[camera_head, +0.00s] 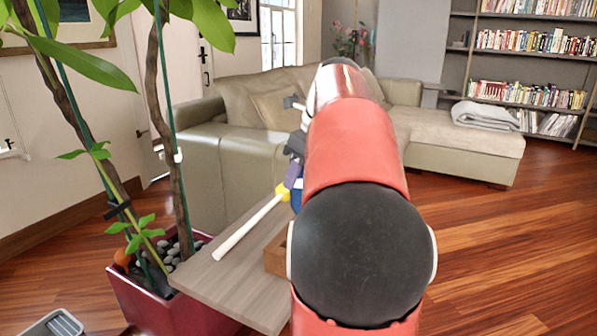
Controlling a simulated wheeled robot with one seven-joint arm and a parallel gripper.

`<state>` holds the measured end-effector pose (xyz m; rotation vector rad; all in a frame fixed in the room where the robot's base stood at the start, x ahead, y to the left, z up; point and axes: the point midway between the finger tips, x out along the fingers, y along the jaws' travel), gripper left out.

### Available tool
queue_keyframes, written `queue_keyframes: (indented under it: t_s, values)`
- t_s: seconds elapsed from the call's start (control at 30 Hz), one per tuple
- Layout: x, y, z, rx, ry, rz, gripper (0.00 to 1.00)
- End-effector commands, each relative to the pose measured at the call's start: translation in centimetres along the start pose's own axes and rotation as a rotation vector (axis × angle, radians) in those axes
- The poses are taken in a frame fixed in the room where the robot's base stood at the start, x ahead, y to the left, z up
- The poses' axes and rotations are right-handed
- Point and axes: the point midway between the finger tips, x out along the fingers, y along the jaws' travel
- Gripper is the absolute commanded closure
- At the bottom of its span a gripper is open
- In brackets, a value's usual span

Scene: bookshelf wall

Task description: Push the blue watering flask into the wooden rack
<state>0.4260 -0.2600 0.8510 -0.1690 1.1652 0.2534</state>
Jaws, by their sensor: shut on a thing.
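The blue watering flask (297,197) shows only in part, left of my red arm. It has a yellow collar and a long white spout that slopes down to the left over the board. My gripper (293,173) is mostly hidden behind my arm; its dark and purple-grey parts show just above the flask, and it is shut on the flask. The wooden rack (275,256) shows as a small brown corner on the grey board, below the flask. My arm hides most of it. I cannot tell whether flask and rack touch.
The grey-brown wooden board (225,277) has bare room on its left. A dark red planter (150,308) with a tall leafy plant stands beside it. A grey container (55,324) is at lower left. A beige sofa (215,150) and bookshelves (535,60) stand behind.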

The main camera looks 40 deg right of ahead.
Motion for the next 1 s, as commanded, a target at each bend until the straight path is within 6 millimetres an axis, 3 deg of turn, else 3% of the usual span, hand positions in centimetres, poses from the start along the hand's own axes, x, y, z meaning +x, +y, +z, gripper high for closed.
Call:
queue_keyframes:
  t_s: [0.17, 0.2, 0.37, 0.57, 0.7, 1.0]
  values:
    - [-0.04, 0.0, 0.03, 0.0, 0.0, 0.0, 0.89]
    - [-0.04, 0.01, 0.03, 0.0, 0.0, 0.0, 0.62]
    - [-0.04, 0.01, 0.03, 0.0, 0.0, 0.0, 0.41]
    - [-0.04, 0.01, 0.03, 0.0, 0.0, 0.0, 0.4]
    - [-0.03, 0.01, 0.02, 0.0, 0.001, 0.001, 0.22]
    - [-0.36, 0.01, 0.1, 0.0, 0.0, 0.0, 0.22]
